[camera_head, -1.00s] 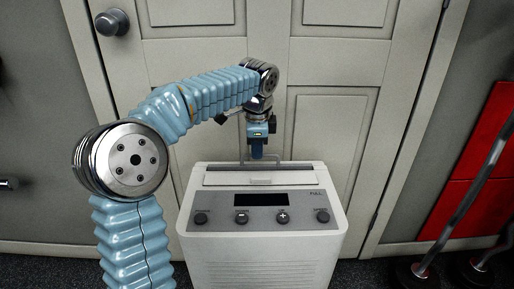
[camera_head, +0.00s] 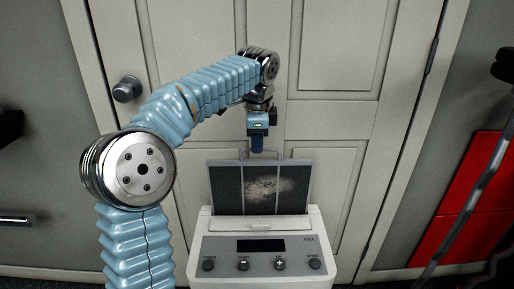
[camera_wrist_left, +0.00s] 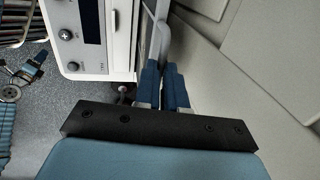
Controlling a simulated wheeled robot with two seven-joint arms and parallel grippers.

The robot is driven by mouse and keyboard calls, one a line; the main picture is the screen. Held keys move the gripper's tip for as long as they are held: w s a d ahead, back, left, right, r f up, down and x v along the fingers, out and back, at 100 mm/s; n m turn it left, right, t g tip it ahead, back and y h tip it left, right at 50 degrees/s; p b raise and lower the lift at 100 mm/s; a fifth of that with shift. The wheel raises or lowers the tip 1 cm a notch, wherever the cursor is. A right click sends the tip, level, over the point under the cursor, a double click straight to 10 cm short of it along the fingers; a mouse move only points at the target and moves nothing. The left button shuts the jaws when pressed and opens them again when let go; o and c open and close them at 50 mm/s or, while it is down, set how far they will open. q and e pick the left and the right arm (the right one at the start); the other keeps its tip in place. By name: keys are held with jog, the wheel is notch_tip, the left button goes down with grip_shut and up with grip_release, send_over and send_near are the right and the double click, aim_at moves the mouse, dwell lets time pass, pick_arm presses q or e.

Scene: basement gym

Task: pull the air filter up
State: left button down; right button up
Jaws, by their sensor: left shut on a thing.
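The air filter (camera_head: 229,189) is a dark, framed panel with a greyish dusty patch on its middle. It stands upright, well out of the top slot of a white machine (camera_head: 262,226), with its lower edge hidden in the slot. A thin wire handle (camera_head: 243,154) rises from its top edge. My left gripper (camera_head: 257,150) is shut on this handle, above the filter. In the left wrist view its two blue fingers (camera_wrist_left: 164,88) are close together beside the machine (camera_wrist_left: 122,40).
A pale panelled door (camera_head: 330,130) with a round knob (camera_head: 127,89) stands close behind the machine. Red panels (camera_head: 470,205) and a dark metal bar (camera_head: 480,210) are at the right. Space above the filter is free.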

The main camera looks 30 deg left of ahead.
pick_arm(q)
jog(key=shift+r, duration=0.1)
jog(key=c, duration=1.2)
grip_release()
notch_tip(320, 180, up, 14)
jog(key=s+d, duration=0.1)
jog(key=s, duration=0.1)
jog(key=shift+s+d+f, duration=0.15)
jog(key=shift+d+f, duration=0.1)
